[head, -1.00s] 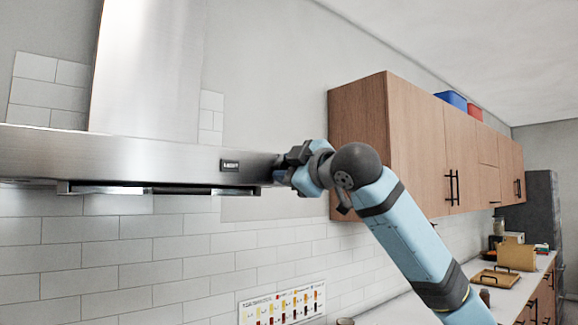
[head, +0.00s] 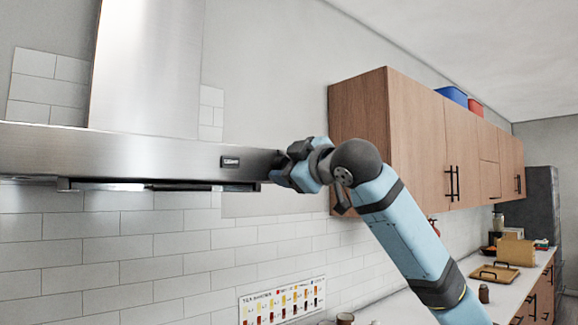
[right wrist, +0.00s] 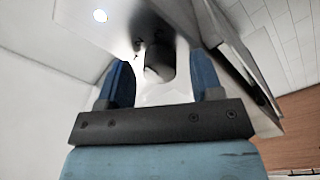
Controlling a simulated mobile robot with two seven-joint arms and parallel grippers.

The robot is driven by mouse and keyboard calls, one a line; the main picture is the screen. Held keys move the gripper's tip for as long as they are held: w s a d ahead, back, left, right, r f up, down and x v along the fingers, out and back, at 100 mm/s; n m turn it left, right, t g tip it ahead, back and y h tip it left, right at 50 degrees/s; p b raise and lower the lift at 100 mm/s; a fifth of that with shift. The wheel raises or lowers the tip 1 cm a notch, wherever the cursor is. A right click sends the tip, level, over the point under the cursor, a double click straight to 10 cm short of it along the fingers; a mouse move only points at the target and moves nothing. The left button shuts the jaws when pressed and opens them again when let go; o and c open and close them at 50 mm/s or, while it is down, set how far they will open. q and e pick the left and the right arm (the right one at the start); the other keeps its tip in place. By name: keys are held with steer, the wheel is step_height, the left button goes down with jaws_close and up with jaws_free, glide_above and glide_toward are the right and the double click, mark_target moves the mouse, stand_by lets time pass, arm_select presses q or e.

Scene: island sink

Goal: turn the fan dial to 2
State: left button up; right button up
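The steel range hood (head: 130,155) crosses the left of the head view. My right gripper (head: 277,174) is at the hood's right end, and the dial is hidden behind it there. In the right wrist view, a dark round knob, which looks like the fan dial (right wrist: 158,62), stands out from the steel hood (right wrist: 90,22). It lies between the two blue fingers of my right gripper (right wrist: 162,78), with a gap on each side. The fingers are apart and not closed on it. No dial numbers can be read. My left gripper is in neither view.
A wooden wall cabinet (head: 425,140) stands right of the hood, close behind my right arm. A small dark label (head: 230,162) is on the hood's front. A counter (head: 505,295) with a tray and jars runs below right.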

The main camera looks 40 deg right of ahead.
steer(key=s+d+b, duration=0.1)
steer(key=s+b, duration=0.1)
steer(key=s, duration=1.1)
steer(key=shift+s+f, duration=0.35)
steer(key=shift+s, duration=0.05)
steer(key=shift+w, duration=0.1)
